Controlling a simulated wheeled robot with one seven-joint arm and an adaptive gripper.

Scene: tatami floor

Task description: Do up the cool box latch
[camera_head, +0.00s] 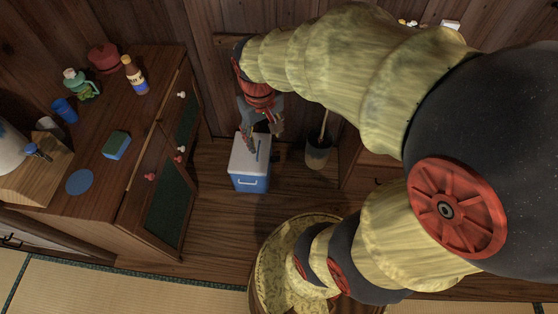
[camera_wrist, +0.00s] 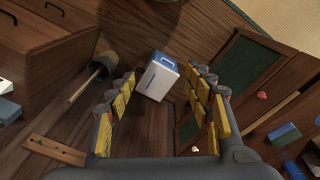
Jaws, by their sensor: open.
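The cool box (camera_head: 250,165) is a small box with a blue body and white lid, standing on the wooden floor by the back wall. Its lid looks down. A pale handle-like shape shows on its blue front, and a thin dark strip runs along the lid; I cannot tell which part is the latch. My gripper (camera_head: 262,136) is above the back part of the lid, pointing down, open and empty. In the wrist view the cool box (camera_wrist: 153,82) appears between my spread fingers (camera_wrist: 161,76), beyond their tips, and they look apart from it.
A dark pail (camera_head: 318,154) with a wooden stick stands right of the box. A wooden cabinet (camera_head: 100,185) at left bears a brown bottle (camera_head: 134,76), a blue cup (camera_head: 64,109) and a sponge (camera_head: 117,145). A round table (camera_head: 265,262) is in front. Floor between is clear.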

